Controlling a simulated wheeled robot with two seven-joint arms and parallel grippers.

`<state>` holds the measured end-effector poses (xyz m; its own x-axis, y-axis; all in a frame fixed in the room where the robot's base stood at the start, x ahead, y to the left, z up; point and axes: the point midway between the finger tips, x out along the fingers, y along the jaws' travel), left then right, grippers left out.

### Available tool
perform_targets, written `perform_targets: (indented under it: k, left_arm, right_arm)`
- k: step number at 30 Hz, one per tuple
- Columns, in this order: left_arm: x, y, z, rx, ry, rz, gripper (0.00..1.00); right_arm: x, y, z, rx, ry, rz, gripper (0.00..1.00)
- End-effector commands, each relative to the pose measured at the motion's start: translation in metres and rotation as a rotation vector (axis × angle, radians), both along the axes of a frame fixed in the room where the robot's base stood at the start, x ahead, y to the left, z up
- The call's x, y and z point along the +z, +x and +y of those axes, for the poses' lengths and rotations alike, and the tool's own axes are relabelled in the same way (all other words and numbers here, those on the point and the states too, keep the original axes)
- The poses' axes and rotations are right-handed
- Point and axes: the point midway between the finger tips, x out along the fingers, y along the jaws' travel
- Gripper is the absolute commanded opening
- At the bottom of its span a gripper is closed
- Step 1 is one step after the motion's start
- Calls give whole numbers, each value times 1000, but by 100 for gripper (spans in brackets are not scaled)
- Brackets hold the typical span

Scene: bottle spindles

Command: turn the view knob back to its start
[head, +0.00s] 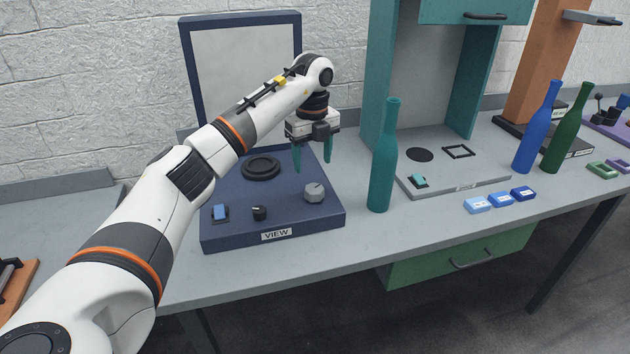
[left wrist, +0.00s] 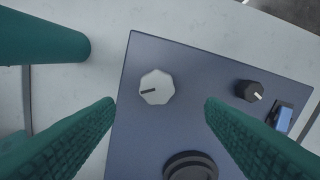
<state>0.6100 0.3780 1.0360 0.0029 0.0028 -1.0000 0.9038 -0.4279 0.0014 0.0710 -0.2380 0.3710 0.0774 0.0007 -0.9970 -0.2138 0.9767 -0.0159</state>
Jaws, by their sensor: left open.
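The view station (head: 228,238) is a dark blue box with a VIEW label and a framed grey panel at its back. Its light grey faceted knob (head: 314,191) sits at the right of the top face. In the left wrist view the knob (left wrist: 156,87) shows a dark pointer line aimed left. My left gripper (head: 312,168) is open and empty, with green fingers pointing down above the box, behind the knob. In the left wrist view its fingers (left wrist: 160,104) are apart, with the knob ahead between them, not touched. My right gripper is not in view.
A small black knob (head: 259,213), a blue switch (head: 220,212) and a round black turntable (head: 261,168) share the box top. A teal bottle (head: 383,160) stands close to its right. Blue blocks (head: 500,200) and blue and green bottles stand farther right.

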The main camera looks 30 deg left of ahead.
Motion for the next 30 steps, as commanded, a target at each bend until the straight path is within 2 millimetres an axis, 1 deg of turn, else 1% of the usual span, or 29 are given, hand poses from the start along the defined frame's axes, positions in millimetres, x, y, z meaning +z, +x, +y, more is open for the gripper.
perform_targets:
  k: [1,2,5,9,12,17,24,26,30]
  left_arm:
    - [-11,-1,0,0,0,4,64]
    - [-18,-1,0,0,-1,6,64]
    - [-37,-1,0,-1,-2,3,64]
    - [-60,-1,-1,-2,-1,3,64]
    - [-70,0,-1,-3,-2,1,64]
    - [-78,0,-1,-4,-3,-1,64]
    - [-78,0,-1,-3,-2,-2,64]
    - [-78,0,-1,-3,-2,-1,56]
    - [-78,0,-1,-3,-2,-1,33]
  right_arm:
    - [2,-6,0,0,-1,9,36]
    - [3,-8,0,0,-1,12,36]
    - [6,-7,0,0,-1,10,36]
    - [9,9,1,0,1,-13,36]
    - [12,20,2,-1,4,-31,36]
    - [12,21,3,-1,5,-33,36]
    - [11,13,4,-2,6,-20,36]
    - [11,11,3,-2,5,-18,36]
    - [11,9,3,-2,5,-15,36]
